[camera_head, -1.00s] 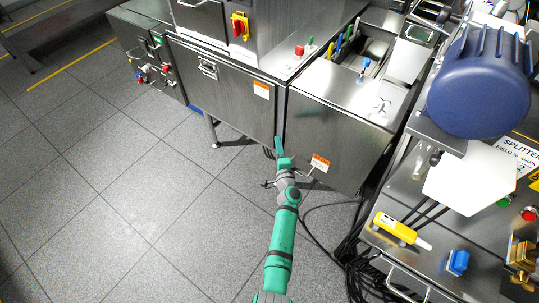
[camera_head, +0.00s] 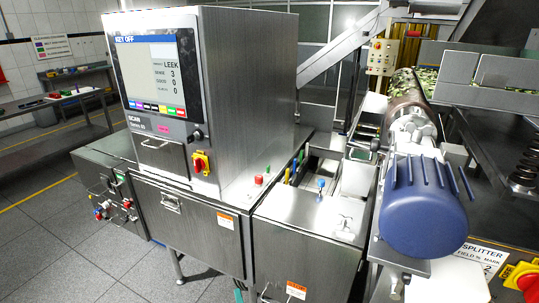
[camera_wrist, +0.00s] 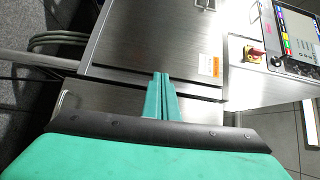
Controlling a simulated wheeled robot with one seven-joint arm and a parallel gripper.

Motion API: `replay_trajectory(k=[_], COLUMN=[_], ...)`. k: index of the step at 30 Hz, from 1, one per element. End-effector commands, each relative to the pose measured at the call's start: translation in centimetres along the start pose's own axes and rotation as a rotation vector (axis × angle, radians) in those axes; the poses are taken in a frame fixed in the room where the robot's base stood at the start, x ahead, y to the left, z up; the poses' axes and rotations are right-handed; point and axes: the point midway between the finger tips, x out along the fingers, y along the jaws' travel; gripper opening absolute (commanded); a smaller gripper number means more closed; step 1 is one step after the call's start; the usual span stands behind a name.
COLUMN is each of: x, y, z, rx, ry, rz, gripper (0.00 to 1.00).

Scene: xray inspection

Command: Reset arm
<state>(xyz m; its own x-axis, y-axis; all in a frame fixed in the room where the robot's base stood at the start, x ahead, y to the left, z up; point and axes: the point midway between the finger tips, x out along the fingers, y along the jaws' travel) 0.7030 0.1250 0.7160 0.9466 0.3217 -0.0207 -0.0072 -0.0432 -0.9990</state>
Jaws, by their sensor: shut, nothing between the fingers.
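My gripper (camera_wrist: 161,78) shows in the wrist view, with its two teal fingers pressed together and nothing between them. It points toward the lower steel cabinet front of the inspection machine; I cannot tell whether it touches. In the head view only a small teal bit of my arm shows at the bottom edge, in front of the machine. The inspection machine (camera_head: 245,90) is a tall steel box. Its screen (camera_head: 158,72) reads "KEY OFF" and "LEEK", and a red-and-yellow rotary switch (camera_head: 200,163) sits below right of it.
A blue motor drum (camera_head: 423,207) stands at the right beside a conveyor carrying green produce (camera_head: 428,80). A red button (camera_head: 258,180) is on the steel top. A workbench (camera_head: 75,95) stands at the back left. The grey floor (camera_head: 50,240) at the left is clear.

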Motion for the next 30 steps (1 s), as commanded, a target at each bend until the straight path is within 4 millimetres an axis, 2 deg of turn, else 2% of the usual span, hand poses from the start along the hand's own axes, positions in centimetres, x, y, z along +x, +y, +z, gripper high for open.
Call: replay_trajectory(k=[6, 10, 14, 17, 23, 30], x=[-8.6, -14.5, -20.2, -24.4, -32.3, -40.2], y=[4.2, 5.7, 6.2, 6.0, 3.8, -1.2], z=[-0.8, -1.3, -1.6, -1.6, -1.3, -0.3], rx=[-0.199, -0.34, -0.479, -0.586, -0.797, -1.046], ry=[0.035, 0.059, 0.081, 0.093, 0.111, 0.118], rz=[0.114, 0.182, 0.243, 0.284, 0.351, 0.402], gripper=[0.0, 0.0, 0.0, 0.0, 0.0, 0.0])
